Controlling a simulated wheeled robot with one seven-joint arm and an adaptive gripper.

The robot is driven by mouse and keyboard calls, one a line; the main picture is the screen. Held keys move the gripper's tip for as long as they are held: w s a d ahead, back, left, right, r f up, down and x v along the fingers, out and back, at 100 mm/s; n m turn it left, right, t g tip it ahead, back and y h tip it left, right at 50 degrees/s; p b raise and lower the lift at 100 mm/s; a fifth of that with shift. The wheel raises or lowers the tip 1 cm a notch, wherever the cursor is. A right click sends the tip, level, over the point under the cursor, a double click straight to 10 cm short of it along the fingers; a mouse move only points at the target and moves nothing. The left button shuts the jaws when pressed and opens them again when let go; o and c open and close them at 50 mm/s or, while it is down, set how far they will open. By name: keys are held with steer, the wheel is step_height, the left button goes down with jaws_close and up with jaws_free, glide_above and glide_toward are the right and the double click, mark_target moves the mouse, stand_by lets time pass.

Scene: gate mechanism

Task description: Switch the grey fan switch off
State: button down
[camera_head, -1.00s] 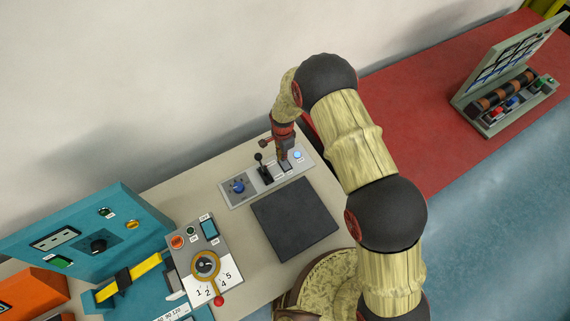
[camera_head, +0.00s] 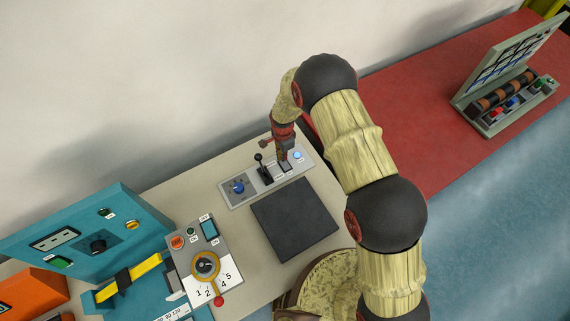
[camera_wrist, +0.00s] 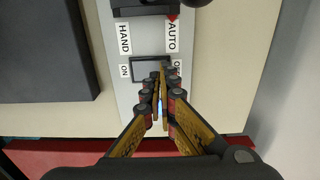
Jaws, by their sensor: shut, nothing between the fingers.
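The grey rocker switch (camera_wrist: 139,66) sits in a dark frame on a light grey panel (camera_wrist: 121,96), with an ON label on its left side and a partly covered label on its right. In the head view the switch (camera_head: 285,167) is partly visible below my gripper (camera_head: 283,157). My gripper (camera_wrist: 160,75) is shut and empty, pointing down at the panel. Its fingertips are over the right part of the switch and cover some of it. I cannot tell whether they touch it, or which way the rocker is tilted.
A black lever (camera_head: 262,170) with HAND and AUTO labels stands close beside the switch. A blue knob (camera_head: 238,187) and a light blue button (camera_head: 297,155) share the panel. A dark square plate (camera_head: 295,219) lies in front. Teal equipment (camera_head: 85,228) stands at left.

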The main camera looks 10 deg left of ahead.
steer(key=shift+f+b, duration=0.85)
steer(key=shift+f, duration=0.3)
stand_by(0.6)
steer(key=shift+r, duration=0.2)
steer(key=shift+r+p, duration=1.45)
steer(key=shift+r, duration=1.95)
steer(key=shift+f, duration=0.1)
